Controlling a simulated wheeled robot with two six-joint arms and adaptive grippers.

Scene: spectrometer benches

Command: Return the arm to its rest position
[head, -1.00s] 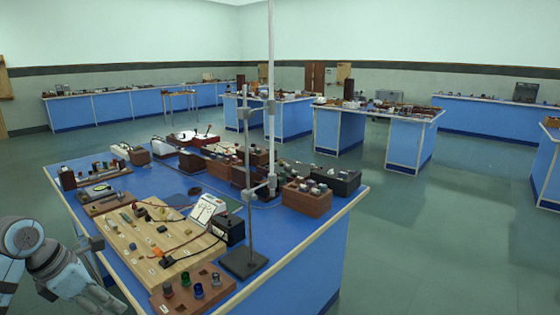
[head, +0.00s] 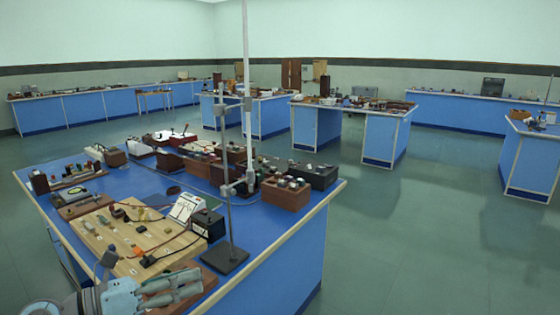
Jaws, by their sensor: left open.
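My left gripper (head: 188,284) is at the bottom left of the head view, its arm coming in from the lower left corner. Its grey-green fingers point right and are open, with nothing seen between them. It appears in front of the near edge of the blue bench (head: 305,222) and hides part of a brown wooden block (head: 203,290) there. I cannot tell its height above the bench. My right gripper is not in view.
A light wooden board (head: 118,261) with small parts and wires lies near the gripper. A retort stand with a dark base (head: 225,261) and tall rod stands to its right. Brown boxes (head: 285,195) fill the bench's far side. Open floor (head: 410,240) lies right of the bench.

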